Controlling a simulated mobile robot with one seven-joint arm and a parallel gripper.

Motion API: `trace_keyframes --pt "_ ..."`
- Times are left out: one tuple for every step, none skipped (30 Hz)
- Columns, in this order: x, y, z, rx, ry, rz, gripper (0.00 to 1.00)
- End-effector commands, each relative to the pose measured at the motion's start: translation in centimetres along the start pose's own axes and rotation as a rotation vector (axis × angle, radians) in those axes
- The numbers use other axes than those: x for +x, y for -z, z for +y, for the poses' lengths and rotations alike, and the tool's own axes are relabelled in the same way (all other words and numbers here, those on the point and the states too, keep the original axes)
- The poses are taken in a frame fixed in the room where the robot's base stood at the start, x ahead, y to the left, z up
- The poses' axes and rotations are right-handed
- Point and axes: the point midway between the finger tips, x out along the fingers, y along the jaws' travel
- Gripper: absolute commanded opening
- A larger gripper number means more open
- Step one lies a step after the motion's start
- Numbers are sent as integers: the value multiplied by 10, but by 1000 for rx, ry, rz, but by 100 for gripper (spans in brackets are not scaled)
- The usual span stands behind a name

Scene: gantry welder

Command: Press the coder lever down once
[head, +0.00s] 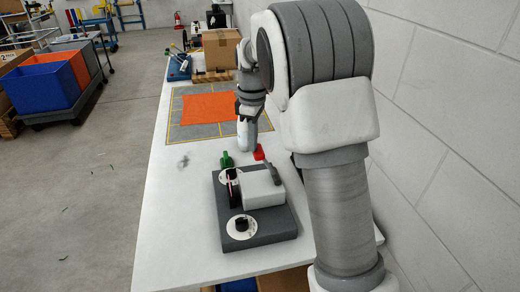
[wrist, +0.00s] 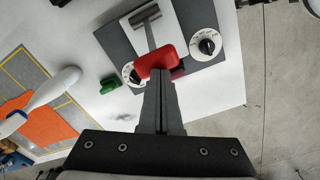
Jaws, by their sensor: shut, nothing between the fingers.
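The coder (head: 283,228) is a dark grey base with a white box on the white table; it also shows in the wrist view (wrist: 118,42). Its lever has a grey metal arm (wrist: 150,33) ending in a red handle (wrist: 157,58). The red handle also shows in the head view (head: 259,153), beyond the box. My gripper (wrist: 161,72) is shut and empty. In the wrist view its fingertips overlap the red handle's near edge; I cannot tell whether they touch. In the head view the fingertips are not clear.
Two white dials with black knobs (head: 241,226) (wrist: 207,46) sit on the base. A small green object (head: 226,160) stands beside it. An orange cloth (head: 208,108) lies on a grey mat beyond. A cardboard box (head: 219,50) stands at the far end; a block wall (head: 440,130) runs along the right.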

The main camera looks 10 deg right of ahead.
Motion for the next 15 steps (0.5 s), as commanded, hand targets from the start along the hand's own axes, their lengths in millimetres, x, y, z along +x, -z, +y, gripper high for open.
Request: trace_keyframes --pt "6 -1 -1 1 4 -5 0" --pt "8 0 -1 0 4 -6 0" --pt "10 0 -2 0 4 -6 0" --pt "12 1 -2 0 5 -7 0" --pt "13 1 -2 0 5 -8 0" --pt "16 2 -3 1 6 -9 0" --pt "17 2 -3 1 6 -10 0" --pt "19 2 -4 2 7 -10 0" --pt "21 2 -4 2 7 -12 0" --pt "23 2 -4 3 7 -13 0" --pt "25 3 -5 4 8 -14 0" --pt "27 2 -5 5 8 -16 0" --pt "28 2 -5 6 8 -16 0" --pt "28 2 -5 7 8 -17 0" --pt "28 2 -4 8 7 -17 0"
